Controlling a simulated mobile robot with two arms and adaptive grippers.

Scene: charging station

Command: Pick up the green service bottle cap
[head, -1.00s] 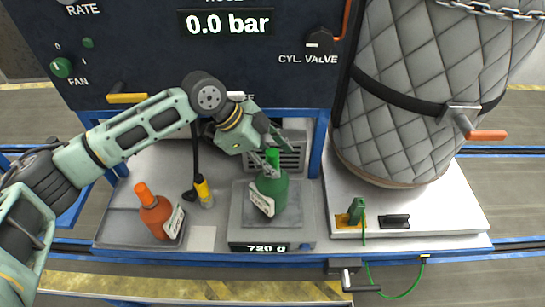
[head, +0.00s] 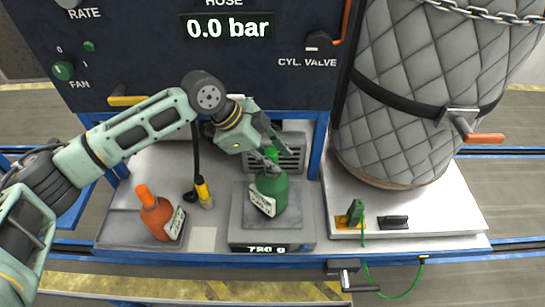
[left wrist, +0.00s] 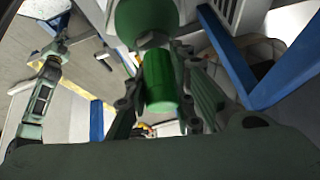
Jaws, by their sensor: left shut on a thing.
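The green service bottle (head: 272,192) stands upright on the grey scale. Its bright green cap (head: 271,153) is at the bottle's top, between the fingers of my left gripper (head: 268,154). In the left wrist view, the cap (left wrist: 162,82) lies between the two fingers of that gripper, which is shut on it. The bottle's body (left wrist: 143,18) shows at the top of that view, close beyond the cap. I cannot tell for sure whether the cap is clear of the neck. My right gripper does not show.
An orange bottle (head: 156,213) stands left of the scale (head: 240,232), near a yellow-and-black probe (head: 204,193). A quilted grey cylinder (head: 420,95) stands at the right. A green clamp (head: 355,212) with a cable sits in front of it. The control panel (head: 150,60) rises behind.

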